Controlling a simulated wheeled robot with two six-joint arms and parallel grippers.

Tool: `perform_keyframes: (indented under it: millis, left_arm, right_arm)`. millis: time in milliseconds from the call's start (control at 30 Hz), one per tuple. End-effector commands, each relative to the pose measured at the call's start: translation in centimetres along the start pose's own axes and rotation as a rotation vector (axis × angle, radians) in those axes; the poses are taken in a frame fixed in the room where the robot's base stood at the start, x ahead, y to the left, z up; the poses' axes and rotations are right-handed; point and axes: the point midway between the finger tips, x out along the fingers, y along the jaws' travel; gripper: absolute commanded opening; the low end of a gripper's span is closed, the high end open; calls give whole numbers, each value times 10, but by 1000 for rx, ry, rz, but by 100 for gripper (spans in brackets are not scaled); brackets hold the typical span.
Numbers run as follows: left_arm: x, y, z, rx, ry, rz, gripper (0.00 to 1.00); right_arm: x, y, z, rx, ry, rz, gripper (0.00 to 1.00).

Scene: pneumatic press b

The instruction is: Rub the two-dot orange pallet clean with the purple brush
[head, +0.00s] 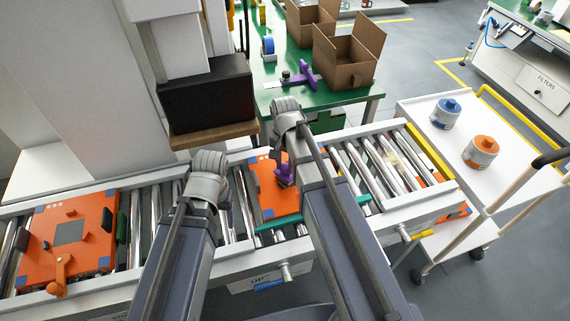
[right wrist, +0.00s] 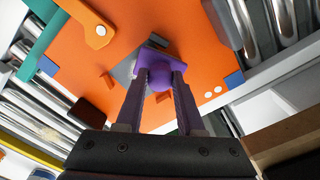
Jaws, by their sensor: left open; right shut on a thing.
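The two-dot orange pallet (head: 268,203) lies on the roller conveyor in front of the press; its two white dots show in the right wrist view (right wrist: 230,85). A grey square patch is partly visible at its middle. My right gripper (head: 288,165) is shut on the purple brush (right wrist: 153,56), which also shows in the head view (head: 284,176). The brush is over the pallet near the grey patch; I cannot tell whether it touches. My left gripper (head: 208,170) is open and empty above the conveyor, left of that pallet; its fingers are largely hidden.
Another orange pallet (head: 88,257) with a knobbed lever lies at the conveyor's left. The dark press head (head: 206,92) stands behind. A green table (head: 277,122) holds cardboard boxes and a purple tool (head: 302,76). A white cart (head: 420,118) with two tins stands right.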

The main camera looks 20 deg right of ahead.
Motion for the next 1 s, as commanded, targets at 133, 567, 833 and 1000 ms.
perform_keyframes:
  millis: [133,567,833,1000]
  left_arm:
    - [0,0,0,0,0,0,67]
    - [0,0,0,0,0,0,67]
    - [0,0,0,0,0,0,67]
    - [0,0,0,0,0,0,67]
  right_arm:
    - [0,0,0,0,0,0,0]
    - [0,11,-10,2,0,0,0]
    - [0,18,-16,0,0,0,0]
    - [0,19,-17,1,0,0,0]
